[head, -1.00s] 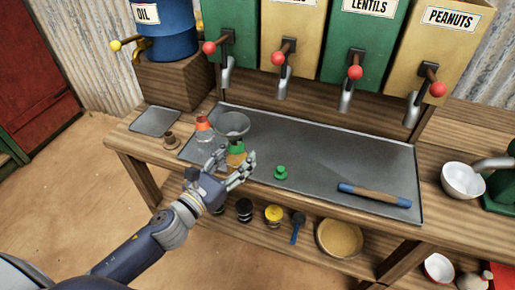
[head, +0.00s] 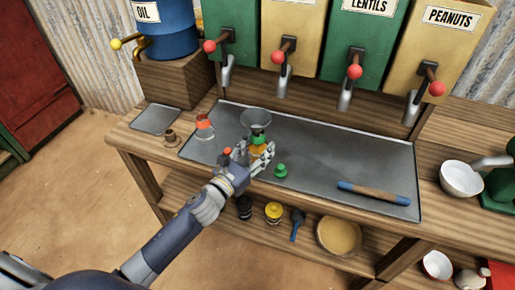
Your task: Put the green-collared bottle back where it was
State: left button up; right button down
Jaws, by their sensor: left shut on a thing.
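The green-collared bottle (head: 258,140) holds something amber, and a grey funnel (head: 256,118) sits at its mouth. My left gripper (head: 262,158) is shut on the bottle from the near side, and its fingers hide the lower part. I cannot tell whether the bottle's base touches the metal tray (head: 320,167). A green stopper (head: 281,170) stands on the tray just right of my left gripper. My right gripper is not in view.
A clear bottle with an orange collar (head: 204,124) stands on the tray's left end. A small red-topped piece (head: 227,151) is close to my left wrist. A blue-and-brown rod (head: 374,193) lies at the right. Dispenser spouts (head: 346,100) hang over the back edge.

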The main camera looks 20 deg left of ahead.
pick_arm(q)
jog(key=shift+f, duration=0.1)
jog(key=o, duration=1.4)
jog(key=shift+c, duration=0.2)
jog(key=shift+r, duration=0.2)
jog(key=b+v, duration=0.2)
jog(key=v, duration=1)
